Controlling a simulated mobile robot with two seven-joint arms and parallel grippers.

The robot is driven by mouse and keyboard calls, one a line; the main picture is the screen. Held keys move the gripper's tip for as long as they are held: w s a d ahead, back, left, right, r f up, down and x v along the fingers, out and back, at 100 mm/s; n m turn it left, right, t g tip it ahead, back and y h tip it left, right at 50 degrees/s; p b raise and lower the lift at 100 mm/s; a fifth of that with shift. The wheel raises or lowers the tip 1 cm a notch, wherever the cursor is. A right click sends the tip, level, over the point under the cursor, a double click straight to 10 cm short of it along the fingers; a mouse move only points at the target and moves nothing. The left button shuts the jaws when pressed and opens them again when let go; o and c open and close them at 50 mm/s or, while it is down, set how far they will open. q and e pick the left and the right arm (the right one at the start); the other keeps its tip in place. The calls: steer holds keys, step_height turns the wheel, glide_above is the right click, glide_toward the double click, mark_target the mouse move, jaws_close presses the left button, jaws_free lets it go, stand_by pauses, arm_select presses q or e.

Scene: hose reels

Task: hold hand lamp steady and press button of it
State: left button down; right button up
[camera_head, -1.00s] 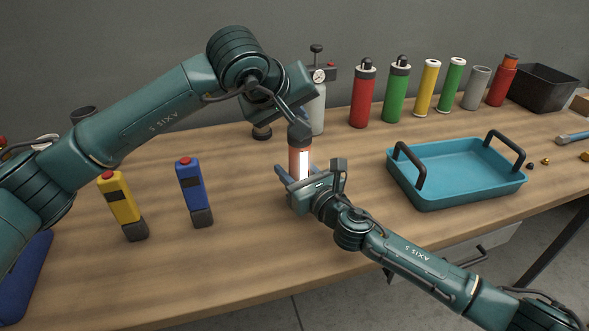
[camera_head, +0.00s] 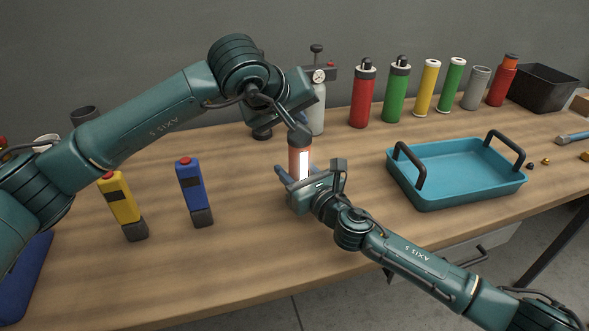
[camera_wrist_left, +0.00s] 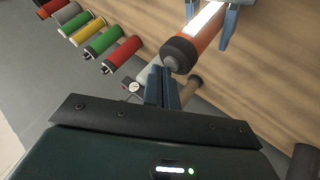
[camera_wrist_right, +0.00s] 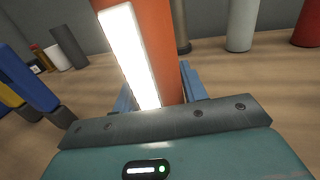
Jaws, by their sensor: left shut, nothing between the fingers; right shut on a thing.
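The hand lamp (camera_head: 294,160) stands upright near the middle of the table. It is orange-red with a bright white panel and a dark cap. My right gripper (camera_head: 302,183) is shut around its lower body; in the right wrist view the lamp (camera_wrist_right: 162,40) rises between the fingers. My left gripper (camera_head: 296,126) is shut and empty, tilted down just above the cap. In the left wrist view its fingertips (camera_wrist_left: 160,72) are close beside the small button (camera_wrist_left: 171,63) on the cap. I cannot tell whether they touch.
A blue tray (camera_head: 455,198) with two black handles stands right of the lamp. Yellow (camera_head: 122,203) and blue (camera_head: 193,190) lamp-like devices stand left. Several bottles and cylinders line the back, including a red one (camera_head: 361,98). The front middle of the table is clear.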

arm_select(q)
steer(key=shift+f, duration=0.15)
stand_by(0.3)
steer(key=shift+r, duration=0.55)
step_height(320, 180, up, 6)
stand_by(0.5)
arm_select(e)
steer(key=o, duration=1.2)
